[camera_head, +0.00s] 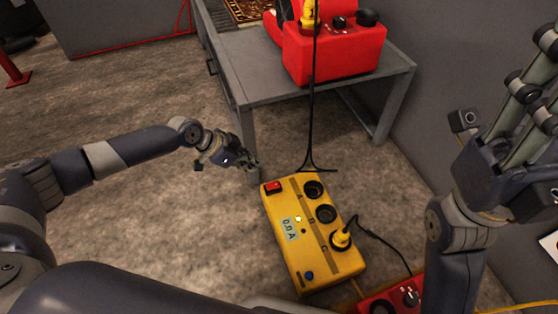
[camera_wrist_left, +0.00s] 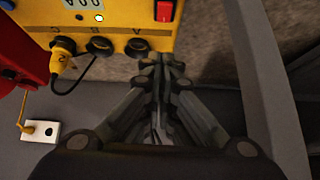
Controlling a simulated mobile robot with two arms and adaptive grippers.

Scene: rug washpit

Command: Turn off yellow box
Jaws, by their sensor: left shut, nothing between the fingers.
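The yellow box (camera_head: 308,262) lies on the floor in the middle of the head view. It has a red switch (camera_head: 272,187) at its far left corner, a small display (camera_head: 289,229), a glowing light (camera_head: 298,219), a blue button and round sockets. One socket holds a yellow plug (camera_head: 341,239). My left gripper (camera_head: 256,164) is shut and empty, above and beside the switch end, apart from the switch. In the left wrist view the box (camera_wrist_left: 115,15) and red switch (camera_wrist_left: 165,10) show beyond the fingertips (camera_wrist_left: 163,60). My right gripper (camera_head: 530,90) is raised at right, partly cut off.
A grey table (camera_head: 236,60) stands behind the box, with a red machine (camera_head: 335,52) on it. A black cable hangs down to the floor. A red box (camera_head: 395,298) with knobs is at the bottom, near the grey wall (camera_head: 455,55).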

